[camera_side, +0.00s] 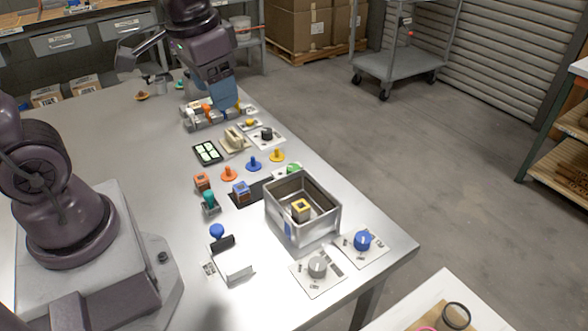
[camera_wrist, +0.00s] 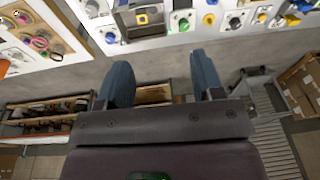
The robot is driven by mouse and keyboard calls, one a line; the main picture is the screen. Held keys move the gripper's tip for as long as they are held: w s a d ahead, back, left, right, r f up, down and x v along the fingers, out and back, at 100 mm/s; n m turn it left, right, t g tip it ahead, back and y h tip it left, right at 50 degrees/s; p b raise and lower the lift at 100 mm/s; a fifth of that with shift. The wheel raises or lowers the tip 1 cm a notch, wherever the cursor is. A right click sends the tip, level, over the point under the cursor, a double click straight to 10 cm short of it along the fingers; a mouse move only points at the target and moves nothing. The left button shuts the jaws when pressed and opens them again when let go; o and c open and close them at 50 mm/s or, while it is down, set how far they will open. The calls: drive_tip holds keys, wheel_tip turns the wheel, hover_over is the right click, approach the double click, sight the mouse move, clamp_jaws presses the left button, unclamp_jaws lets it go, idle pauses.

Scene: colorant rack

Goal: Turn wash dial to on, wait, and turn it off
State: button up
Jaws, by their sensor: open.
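Two dials sit on white plates at the near right corner of the table in the side view: a blue dial (camera_side: 362,240) and a grey dial (camera_side: 317,266). Their labels are too small to read, so I cannot tell which is the wash dial. My gripper (camera_side: 224,95) is at the far end of the table, above or beside the colorant rack (camera_side: 205,118), well away from both dials. In the wrist view my gripper (camera_wrist: 162,78) has its two blue fingers wide apart with nothing between them.
A metal bin (camera_side: 290,226) holding a yellow block (camera_side: 300,209) stands beside the dials. Orange, blue and yellow knobbed pieces, a teal-topped piece (camera_side: 209,199) and a black-handled box (camera_side: 230,262) crowd the middle. The table's left part is mostly clear.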

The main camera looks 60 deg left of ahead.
drive_tip(key=w+a+f+m+g, duration=0.2)
drive_tip(key=w+a+f, duration=0.1)
drive_tip(key=w+f, duration=0.35)
drive_tip(key=m, duration=0.9)
hover_over(293, 167)
wheel_tip(293, 167, down, 10)
drive_tip(key=shift+m+h, duration=0.3)
wheel_tip(293, 167, down, 12)
drive_tip(key=shift+f, duration=0.25)
drive_tip(key=c, duration=0.9)
